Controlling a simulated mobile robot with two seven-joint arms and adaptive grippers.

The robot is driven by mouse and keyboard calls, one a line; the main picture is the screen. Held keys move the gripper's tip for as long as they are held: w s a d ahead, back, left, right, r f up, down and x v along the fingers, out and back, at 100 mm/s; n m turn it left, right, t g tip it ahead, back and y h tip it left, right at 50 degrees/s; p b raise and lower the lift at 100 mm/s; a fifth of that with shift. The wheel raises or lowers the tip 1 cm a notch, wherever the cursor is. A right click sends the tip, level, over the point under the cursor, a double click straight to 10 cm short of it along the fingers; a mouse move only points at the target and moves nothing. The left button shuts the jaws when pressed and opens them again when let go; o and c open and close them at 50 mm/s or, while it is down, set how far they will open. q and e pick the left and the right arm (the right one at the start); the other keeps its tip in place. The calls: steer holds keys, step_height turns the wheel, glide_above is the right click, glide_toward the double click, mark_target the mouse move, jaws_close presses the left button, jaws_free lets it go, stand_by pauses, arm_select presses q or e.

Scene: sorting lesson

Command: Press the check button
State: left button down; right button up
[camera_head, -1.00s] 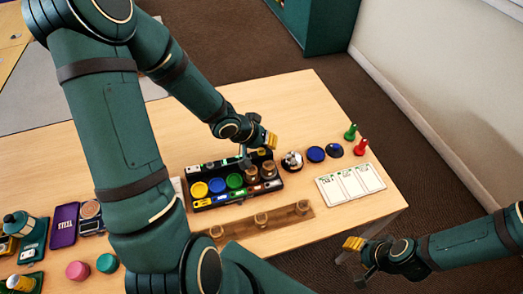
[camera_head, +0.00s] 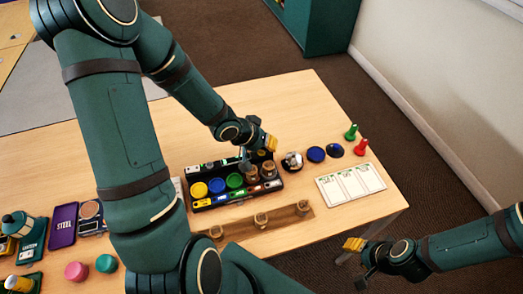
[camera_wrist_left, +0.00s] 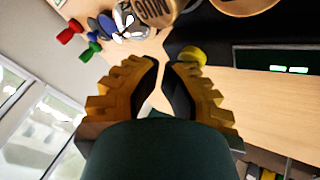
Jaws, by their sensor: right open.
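A small yellow round piece (camera_wrist_left: 193,55), possibly the check button, lies close beyond my left fingertips in the left wrist view. In the head view, a yellow spot (camera_head: 262,153) shows at the back of the black tray (camera_head: 232,202), beside my left gripper (camera_head: 257,155). My left gripper (camera_wrist_left: 162,68) points down there, its tips close together with a narrow gap. Contact cannot be told. My right gripper (camera_head: 353,262) is open and empty off the table's right front edge.
The tray holds yellow, blue and green discs and brown jars (camera_head: 268,171). A silver-and-black item (camera_head: 292,161), blue discs (camera_head: 316,154) and red (camera_head: 361,147) and green (camera_head: 351,132) pegs stand right of it.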

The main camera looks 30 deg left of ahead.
arm_select(q)
steer(key=shift+f, duration=0.3)
stand_by(0.5)
steer(key=shift+r+p, duration=0.9)
steer(key=shift+p, duration=0.15)
steer(key=shift+r, duration=0.1)
step_height(320, 180, up, 5)
steer(key=p, duration=0.5)
stand_by(0.5)
